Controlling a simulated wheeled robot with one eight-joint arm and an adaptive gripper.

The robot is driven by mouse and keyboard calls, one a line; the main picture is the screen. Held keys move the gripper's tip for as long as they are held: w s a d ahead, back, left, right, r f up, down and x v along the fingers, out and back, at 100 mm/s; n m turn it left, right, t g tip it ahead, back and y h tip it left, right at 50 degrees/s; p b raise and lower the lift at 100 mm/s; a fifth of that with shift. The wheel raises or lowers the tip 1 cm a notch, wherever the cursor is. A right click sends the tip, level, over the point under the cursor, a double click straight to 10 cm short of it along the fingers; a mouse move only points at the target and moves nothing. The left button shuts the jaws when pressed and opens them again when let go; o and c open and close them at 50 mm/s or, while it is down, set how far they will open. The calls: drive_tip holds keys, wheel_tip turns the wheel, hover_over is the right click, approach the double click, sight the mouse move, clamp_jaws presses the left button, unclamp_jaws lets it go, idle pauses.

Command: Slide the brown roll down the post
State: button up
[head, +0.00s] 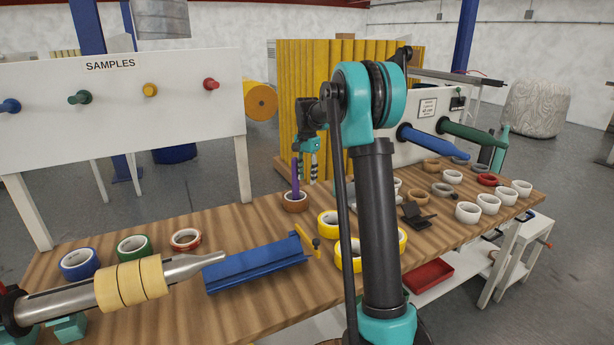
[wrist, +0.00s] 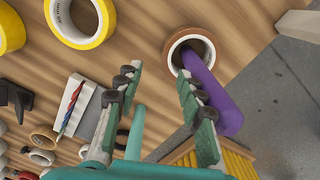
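The brown roll (head: 296,206) lies flat at the table's back edge, around the foot of the upright purple post (head: 296,180). In the wrist view the brown roll (wrist: 205,38) shows its pale core, with the purple post (wrist: 225,112) rising out of its hole. My gripper (head: 307,167) hangs above and beside the roll, close to the post. In the wrist view my gripper (wrist: 155,82) is open, with nothing between its fingers. The right finger overlaps part of the post; I cannot tell whether they touch.
Yellow rolls (head: 328,222) and a blue tray (head: 255,267) lie in front. A black stand (head: 415,214) and several white rolls are at the right. The SAMPLES board (head: 120,110) stands behind left. Bare table lies left of the brown roll.

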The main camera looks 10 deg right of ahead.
drive_tip(key=shift+r, duration=0.1)
wheel_tip(320, 180, up, 12)
idle(0.5)
idle(0.9)
